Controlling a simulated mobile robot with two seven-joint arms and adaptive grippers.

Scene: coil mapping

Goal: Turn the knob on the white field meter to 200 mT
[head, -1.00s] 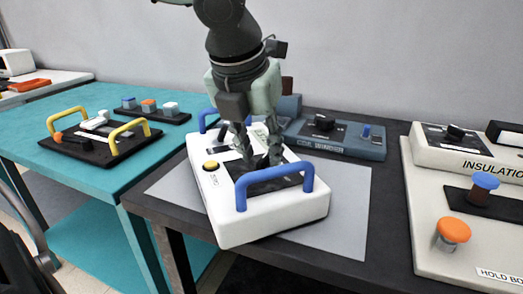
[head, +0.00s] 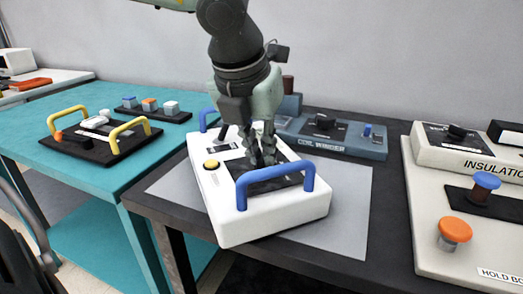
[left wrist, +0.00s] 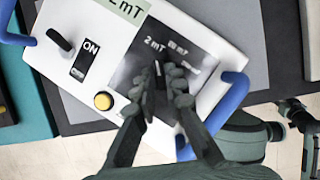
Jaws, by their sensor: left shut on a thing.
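The white field meter (head: 235,225) stands on a grey mat, with blue handles at its two ends and a dark dial panel on top. My left gripper (head: 262,158) is above the dial panel, pointing down, with its fingers closed together. The left wrist view shows its fingers (left wrist: 166,88) shut on the dark knob (left wrist: 158,70), mostly hidden between them. A light pointer line on the knob points up toward the "2 mT" mark (left wrist: 154,43). Another mark lies to its right. A green display (left wrist: 124,9) is cut off and shows "2 mT".
The meter also has a yellow button (head: 211,164) and an ON switch (left wrist: 85,60). A blue coil winder (head: 345,140) stands behind, and a pale insulation unit (head: 462,150) stands right. The near blue handle (head: 278,177) rises close to my left gripper.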

